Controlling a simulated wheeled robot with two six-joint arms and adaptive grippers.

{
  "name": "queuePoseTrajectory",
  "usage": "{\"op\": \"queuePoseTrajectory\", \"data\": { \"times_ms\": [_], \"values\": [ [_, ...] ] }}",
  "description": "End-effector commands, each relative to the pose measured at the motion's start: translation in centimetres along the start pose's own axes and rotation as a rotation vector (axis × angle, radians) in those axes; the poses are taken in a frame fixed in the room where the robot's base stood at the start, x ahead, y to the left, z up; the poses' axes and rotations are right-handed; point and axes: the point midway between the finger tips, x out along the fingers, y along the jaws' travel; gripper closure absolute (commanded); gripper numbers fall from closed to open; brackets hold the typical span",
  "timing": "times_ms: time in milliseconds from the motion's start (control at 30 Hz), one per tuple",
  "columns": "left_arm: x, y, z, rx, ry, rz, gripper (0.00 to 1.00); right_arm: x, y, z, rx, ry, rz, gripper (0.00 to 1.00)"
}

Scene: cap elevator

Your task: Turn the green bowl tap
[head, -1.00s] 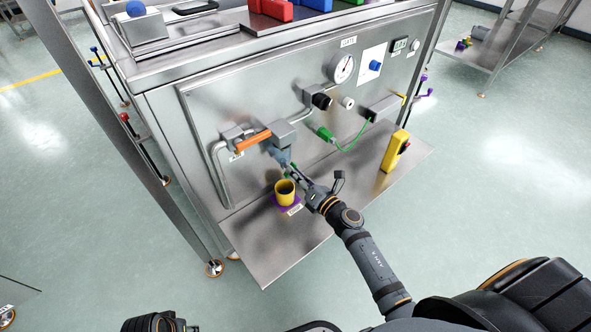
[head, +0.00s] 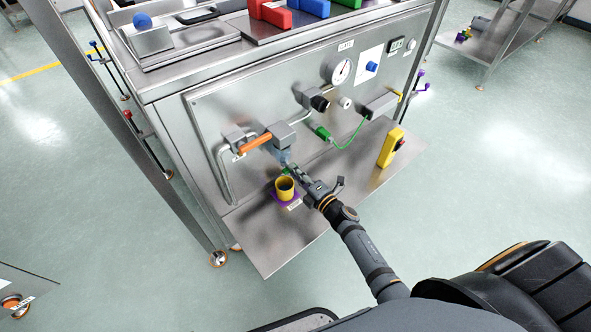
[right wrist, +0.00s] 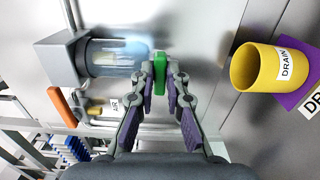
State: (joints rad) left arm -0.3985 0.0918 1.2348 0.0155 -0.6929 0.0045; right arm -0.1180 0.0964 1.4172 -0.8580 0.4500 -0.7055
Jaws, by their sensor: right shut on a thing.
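The green bowl tap (right wrist: 159,84) sits at the bottom end of a clear glass bowl (right wrist: 112,57), which hangs from a grey metal block (head: 281,135) on the panel. My right gripper (right wrist: 160,70) is shut on the green tap, with one finger on each side of it. In the head view my right gripper (head: 292,169) reaches in from the lower right, and its fingers partly hide the tap (head: 285,171) and bowl. My left gripper is out of view.
A yellow cup (head: 285,188) labelled DRAIN stands on a purple mat (head: 277,201) below the tap, close to the gripper. An orange lever (head: 255,142) is up left. A green plug (head: 322,133) and yellow device (head: 391,147) are to the right. The shelf (head: 262,252) is bare in front.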

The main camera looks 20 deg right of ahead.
Motion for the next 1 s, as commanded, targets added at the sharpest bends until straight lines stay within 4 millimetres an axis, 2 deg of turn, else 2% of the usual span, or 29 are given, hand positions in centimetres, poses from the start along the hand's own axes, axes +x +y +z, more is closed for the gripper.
{"op": "queuePoseTrajectory", "data": {
  "times_ms": [200,667,700,833,867,1000],
  "values": [
    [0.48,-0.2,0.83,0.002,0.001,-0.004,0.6,-0.01,0.0,0.04,0.047,-0.001,-0.001,1.0],
    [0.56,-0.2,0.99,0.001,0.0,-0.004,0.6,-0.02,-0.1,0.03,0.06,-0.001,-0.001,1.0],
    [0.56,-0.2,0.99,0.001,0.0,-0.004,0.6,-0.02,-0.1,0.03,0.059,-0.001,-0.002,0.84],
    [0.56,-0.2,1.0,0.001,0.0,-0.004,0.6,-0.02,-0.09,0.02,0.059,-0.001,-0.001,0.67],
    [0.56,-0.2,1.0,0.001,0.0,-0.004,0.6,-0.02,-0.08,0.02,0.058,-0.001,-0.001,0.64],
    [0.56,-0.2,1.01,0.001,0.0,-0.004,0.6,-0.01,-0.07,0.01,0.058,0.0,-0.001,0.64]
  ]
}}
